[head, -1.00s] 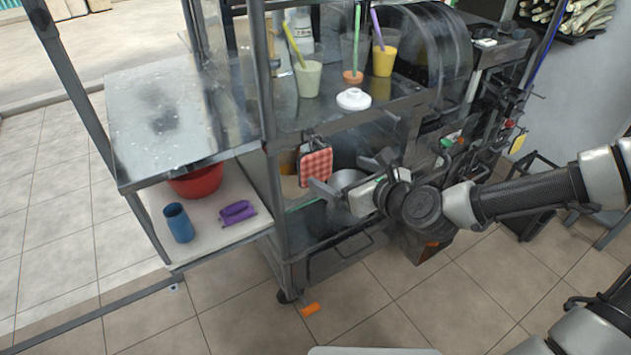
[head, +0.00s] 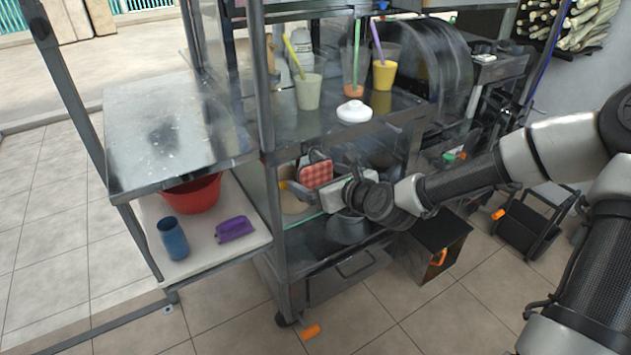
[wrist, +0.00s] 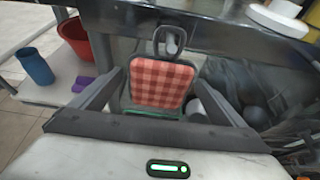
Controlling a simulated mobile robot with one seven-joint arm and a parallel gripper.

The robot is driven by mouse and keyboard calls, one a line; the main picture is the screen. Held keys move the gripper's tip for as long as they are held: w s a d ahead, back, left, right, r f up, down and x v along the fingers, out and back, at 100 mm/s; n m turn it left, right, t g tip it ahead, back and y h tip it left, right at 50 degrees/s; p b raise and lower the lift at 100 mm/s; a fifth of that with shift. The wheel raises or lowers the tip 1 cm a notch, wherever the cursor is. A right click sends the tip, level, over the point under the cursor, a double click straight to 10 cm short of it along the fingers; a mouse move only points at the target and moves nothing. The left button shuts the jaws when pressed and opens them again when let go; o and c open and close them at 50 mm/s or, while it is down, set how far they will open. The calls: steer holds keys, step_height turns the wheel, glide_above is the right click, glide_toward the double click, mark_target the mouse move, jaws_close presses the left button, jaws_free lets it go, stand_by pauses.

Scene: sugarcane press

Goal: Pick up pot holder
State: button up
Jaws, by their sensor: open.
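The pot holder (head: 316,175) is a red checkered square that hangs from a dark hook below the edge of the cart's upper shelf. In the wrist view the pot holder (wrist: 161,83) hangs upright between the two fingers of my gripper (wrist: 163,88), which is open. The fingers stand on its left and right with a gap on each side. In the head view my gripper (head: 322,184) is right at the pot holder, and part of the jaws is hard to make out there.
The cart's upper shelf (head: 228,120) holds cups with straws and a white lid (head: 354,111). A lower shelf (head: 205,243) at left holds a red bowl (head: 195,194), a blue cup (head: 172,239) and a purple object (head: 235,229). A metal post (head: 264,85) stands left of the pot holder.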

steer(key=c, duration=1.1)
steer(key=shift+o, duration=0.2)
steer(key=shift+r, duration=0.1)
steer(key=shift+r+p, duration=0.5)
steer(key=shift+r, duration=0.1)
steer(key=shift+s+d+r, duration=0.1)
steer(key=shift+s+d, duration=0.1)
steer(key=shift+s, duration=0.05)
steer(key=s+d+p, duration=0.9)
steer(key=s+p, duration=0.5)
steer(key=p, duration=0.1)
steer(key=shift+s+d+p, duration=0.25)
steer(key=shift+d+p, duration=0.05)
steer(key=shift+p, duration=0.1)
